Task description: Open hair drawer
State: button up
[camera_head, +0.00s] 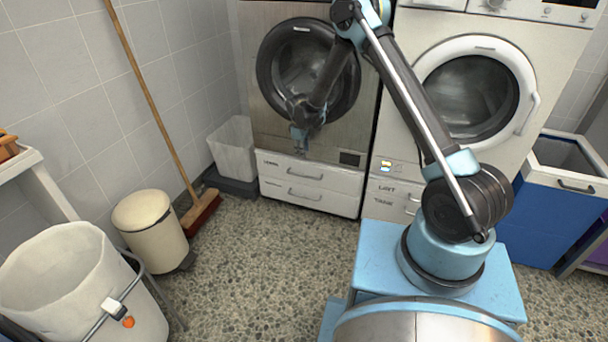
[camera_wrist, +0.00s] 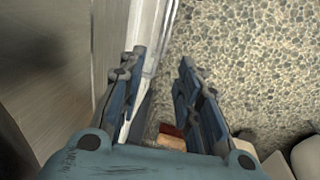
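Two white drawers sit under the left washer, an upper one (camera_head: 275,163) and a lower one (camera_head: 274,188), each with a bar handle. Both look shut. Small labels are on their fronts; I cannot read which one says hair. My gripper (camera_head: 303,140) is in front of the left washer, just above the upper drawer, pointing down. In the wrist view my gripper (camera_wrist: 160,62) has its two blue fingers apart, with nothing held between them. A white edge (camera_wrist: 150,38), seemingly of the drawer unit, runs beside the left finger. Contact with a handle cannot be seen.
More drawers under the right washer (camera_head: 470,95) are partly hidden by my arm. A white bin (camera_head: 234,146), a broom (camera_head: 155,95), a cream pedal bin (camera_head: 148,225) and a large hamper (camera_head: 75,285) stand left. The pebbled floor between is clear.

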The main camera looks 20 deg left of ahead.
aim_at(304, 176)
jog(key=w+f, duration=0.1)
jog(key=f, duration=0.4)
jog(key=w+f, duration=0.1)
jog(key=f, duration=1)
jog(key=shift+w+f, duration=0.2)
jog(key=shift+w, duration=0.2)
grip_shut()
